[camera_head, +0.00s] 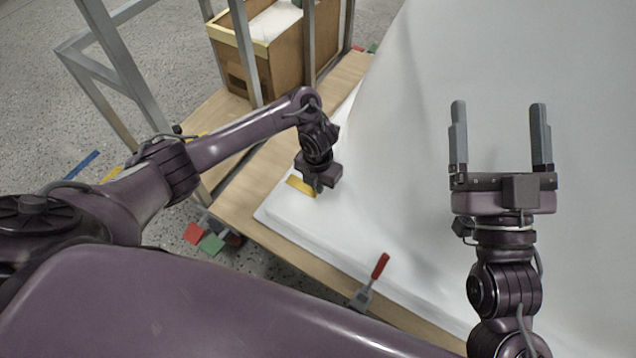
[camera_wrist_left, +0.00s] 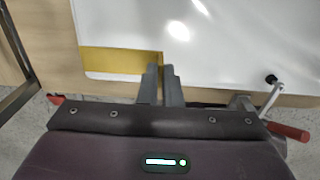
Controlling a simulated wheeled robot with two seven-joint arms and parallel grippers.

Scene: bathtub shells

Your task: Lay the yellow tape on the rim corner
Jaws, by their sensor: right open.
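The yellow tape (camera_head: 301,186) is a flat strip at the near left corner of the white shell's rim (camera_head: 285,212). In the left wrist view the tape (camera_wrist_left: 115,61) lies along the rim edge by the corner; whether it rests fully on the rim is unclear. My left gripper (camera_head: 317,190) is low over the rim; its jaws are partly hidden in the head view. In the left wrist view its fingers (camera_wrist_left: 161,72) are close together at the tape's right end, with the tape's end edge between them. My right gripper (camera_head: 500,112) is open and empty above the white shell.
A red-handled clamp (camera_head: 372,280) stands on the wooden table's near edge (camera_head: 240,215). Metal frame posts (camera_head: 245,50) and a wooden box (camera_head: 270,55) stand at the back left. Red and green blocks (camera_head: 211,243) lie on the floor. The shell surface right of the tape is clear.

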